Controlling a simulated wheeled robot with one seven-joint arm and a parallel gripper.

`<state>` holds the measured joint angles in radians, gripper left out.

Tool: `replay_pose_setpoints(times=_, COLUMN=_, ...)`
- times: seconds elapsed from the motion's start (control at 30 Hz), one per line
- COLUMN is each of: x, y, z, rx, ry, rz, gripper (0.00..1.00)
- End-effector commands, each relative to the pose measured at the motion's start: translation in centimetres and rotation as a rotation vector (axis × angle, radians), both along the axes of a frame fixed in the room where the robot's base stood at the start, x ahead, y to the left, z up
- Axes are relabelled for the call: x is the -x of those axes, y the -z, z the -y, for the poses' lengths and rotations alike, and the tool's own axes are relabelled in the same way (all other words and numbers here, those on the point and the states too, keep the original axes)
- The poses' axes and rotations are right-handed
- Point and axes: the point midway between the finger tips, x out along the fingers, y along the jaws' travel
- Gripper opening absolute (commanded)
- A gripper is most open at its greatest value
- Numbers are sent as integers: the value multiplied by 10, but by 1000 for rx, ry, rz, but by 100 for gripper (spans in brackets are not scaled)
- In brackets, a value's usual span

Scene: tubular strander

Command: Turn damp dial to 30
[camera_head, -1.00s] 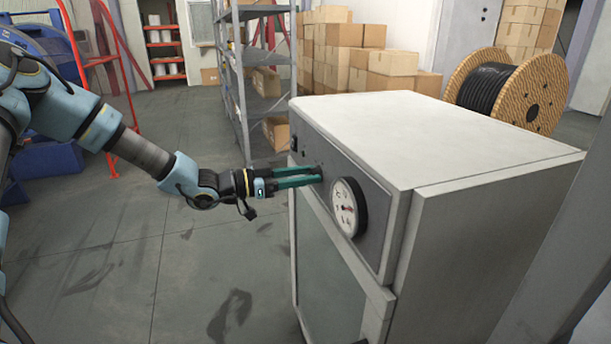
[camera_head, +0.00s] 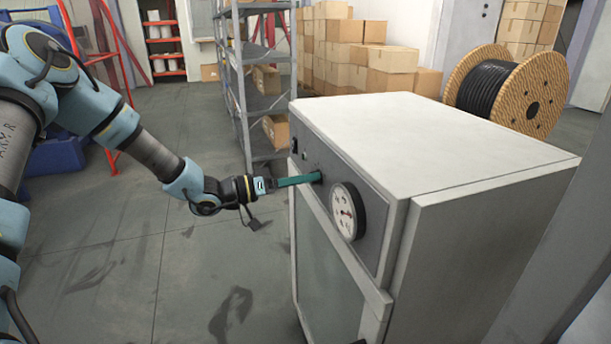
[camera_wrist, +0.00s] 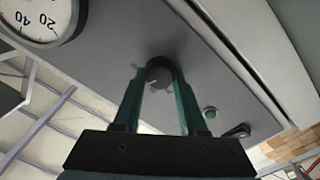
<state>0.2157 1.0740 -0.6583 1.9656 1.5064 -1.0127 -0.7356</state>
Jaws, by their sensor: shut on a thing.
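The damp dial (camera_wrist: 158,76) is a small dark round knob on the grey front panel (camera_head: 318,165) of a white cabinet (camera_head: 440,135). In the wrist view, the two green fingers of my gripper (camera_wrist: 159,80) stand on either side of the knob and are shut on it. In the head view, my gripper (camera_head: 320,177) reaches the panel from the left, and its fingertips hide the knob. The knob's marks are too small to read, so I cannot tell its setting.
A round white gauge (camera_head: 347,211) with numbers sits just right of my gripper; it also shows in the wrist view (camera_wrist: 38,18). A green button (camera_wrist: 210,113) and a black switch (camera_wrist: 237,131) are on the panel. Shelving (camera_head: 240,80) stands behind.

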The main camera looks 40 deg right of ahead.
Motion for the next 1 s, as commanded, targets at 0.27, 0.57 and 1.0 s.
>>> replay_pose_setpoints(times=0.27, x=0, y=-1, z=0, rx=-97, ry=0, rz=-244, gripper=0)
replay_pose_setpoints(times=0.57, x=0, y=0, z=0, rx=-188, ry=0, rz=-479, gripper=0)
replay_pose_setpoints(times=1.0, x=0, y=2, z=0, rx=-259, ry=0, rz=-663, gripper=0)
